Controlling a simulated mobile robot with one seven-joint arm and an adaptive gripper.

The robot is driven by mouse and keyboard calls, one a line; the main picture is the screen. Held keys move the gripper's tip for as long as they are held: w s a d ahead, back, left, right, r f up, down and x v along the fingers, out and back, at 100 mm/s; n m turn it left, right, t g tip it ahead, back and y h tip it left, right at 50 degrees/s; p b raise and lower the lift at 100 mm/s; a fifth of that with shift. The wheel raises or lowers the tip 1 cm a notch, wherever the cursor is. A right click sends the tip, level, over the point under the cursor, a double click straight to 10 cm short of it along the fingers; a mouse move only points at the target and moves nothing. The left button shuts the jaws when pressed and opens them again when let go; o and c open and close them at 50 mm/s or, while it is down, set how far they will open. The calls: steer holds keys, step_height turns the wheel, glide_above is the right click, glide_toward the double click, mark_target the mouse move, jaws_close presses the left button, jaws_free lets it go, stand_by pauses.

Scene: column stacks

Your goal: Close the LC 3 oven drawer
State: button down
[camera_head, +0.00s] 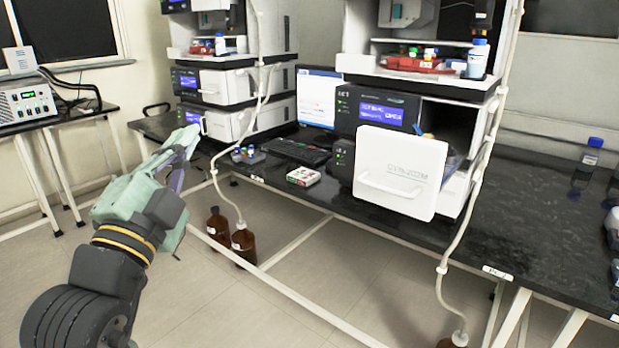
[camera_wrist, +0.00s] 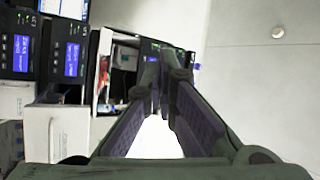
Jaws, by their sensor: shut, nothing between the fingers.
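The open oven drawer (camera_head: 401,172) has a white front panel with a bar handle. It stands out from the lower part of the right column stack (camera_head: 376,108), over the front edge of the bench. My gripper (camera_head: 187,142) is to the left of this drawer and well apart from it, in front of the left stack in the picture. Its fingers are together and empty; they also show in the wrist view (camera_wrist: 158,88). I cannot read an LC 3 label on either stack.
The left stack (camera_head: 240,103) has flat white fronts. A keyboard (camera_head: 291,151) and a small white box (camera_head: 303,176) lie on the black bench between the stacks. Brown bottles (camera_head: 243,243) stand on the floor below. A tube hangs right of the drawer. Floor in front is open.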

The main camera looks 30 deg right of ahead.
mark_target(359, 167)
steer(key=s+d+f+m+g+h, duration=0.1)
steer(key=s+d+f+m+g, duration=0.2)
steer(key=d+f+m+g, duration=0.3)
steer(key=s+d+f+m+g+h, duration=0.1)
steer(key=s+d+f+m+g, duration=0.3)
steer(key=d, duration=0.4)
steer(key=shift+g, duration=0.3)
steer(key=p+x, duration=0.1)
steer(key=x, duration=0.3)
steer(key=p+x, duration=0.1)
steer(key=x, duration=0.3)
steer(key=r+p+x, duration=0.1)
steer(key=p+x, duration=0.1)
steer(key=x, duration=0.3)
steer(key=shift+s+d, duration=0.1)
steer(key=shift+w+d+f, duration=0.15)
steer(key=shift+w+d, duration=0.15)
steer(key=shift+d, duration=0.2)
